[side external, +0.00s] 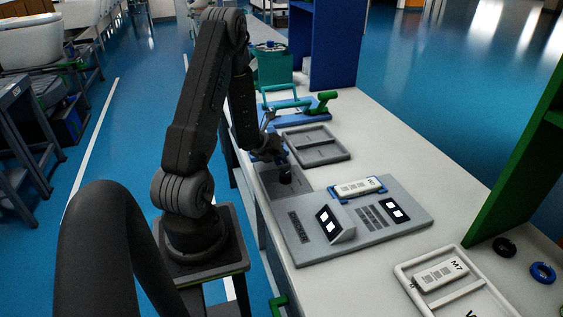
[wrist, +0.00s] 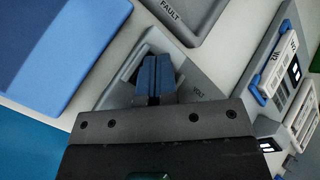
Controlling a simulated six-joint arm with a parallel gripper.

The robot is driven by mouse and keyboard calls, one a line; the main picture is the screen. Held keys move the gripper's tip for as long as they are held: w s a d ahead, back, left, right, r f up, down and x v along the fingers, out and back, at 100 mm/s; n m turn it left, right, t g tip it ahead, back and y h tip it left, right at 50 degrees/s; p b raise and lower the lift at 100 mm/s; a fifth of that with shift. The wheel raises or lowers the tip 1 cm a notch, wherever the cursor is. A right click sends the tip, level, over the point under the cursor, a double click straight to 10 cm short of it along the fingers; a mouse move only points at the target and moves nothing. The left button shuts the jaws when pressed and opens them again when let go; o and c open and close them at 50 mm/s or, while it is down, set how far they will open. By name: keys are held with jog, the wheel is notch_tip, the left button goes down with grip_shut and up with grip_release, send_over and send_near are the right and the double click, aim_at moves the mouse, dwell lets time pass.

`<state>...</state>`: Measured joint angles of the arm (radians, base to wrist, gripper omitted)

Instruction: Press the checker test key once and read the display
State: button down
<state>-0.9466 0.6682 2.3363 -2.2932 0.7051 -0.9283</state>
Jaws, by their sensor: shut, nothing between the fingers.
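A grey test panel (side external: 300,250) lies on the bench. It carries a tilted display (side external: 334,225) and a second dark display (side external: 395,210), both with white lit areas too small to read. A white labelled unit (side external: 357,187) sits in a blue cradle on the panel's far edge. My gripper (side external: 283,160) is beyond the panel, pointing down over a smaller grey plate (side external: 290,188). In the wrist view, the gripper's blue fingers (wrist: 156,66) are shut together and empty over the grey plate (wrist: 203,82). I cannot make out a test key; the fingers hide part of the plate.
A grey tray marked FAULT (wrist: 187,32) lies just beyond the plate. A blue fixture (side external: 300,116) with green parts stands farther back. A tray (side external: 403,272) holding a white M7 unit (side external: 441,273) is at front right, with rings near a green panel (side external: 525,180).

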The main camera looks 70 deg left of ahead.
jog(key=shift+r, duration=0.75)
jog(key=shift+r, duration=0.1)
jog(key=shift+r, duration=2.45)
